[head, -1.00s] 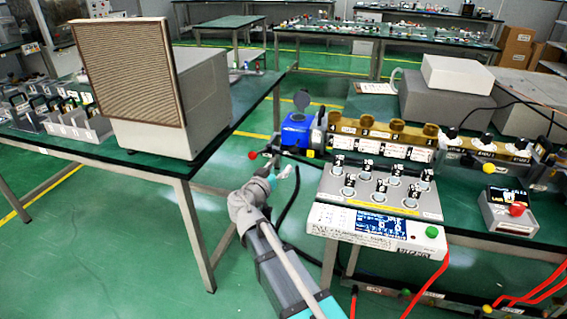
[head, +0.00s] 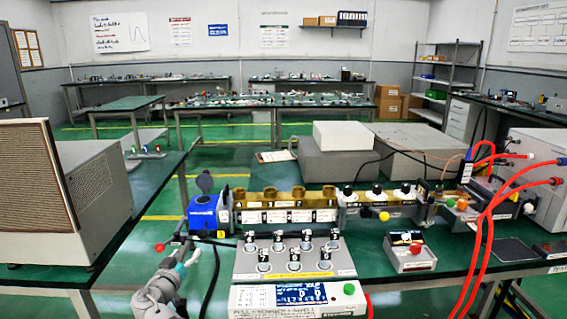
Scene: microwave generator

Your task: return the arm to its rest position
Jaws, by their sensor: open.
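My arm (head: 160,290) shows at the lower left of the head view, in the gap between the left table and the main bench. My gripper (head: 187,258) is at its upper end, small in the picture, with pale fingers apart and nothing visible between them. It is close to the bench's left edge, below the blue device (head: 203,214). Whether it touches the bench cannot be told. The rest of the arm is cut off by the bottom edge.
A panel of several knobs (head: 290,258) and a display box (head: 290,297) stand right of my gripper. A red-knobbed rod (head: 160,247) is close to its left. A large grey box (head: 95,185) stands on the left table. Red cables (head: 487,235) hang at right.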

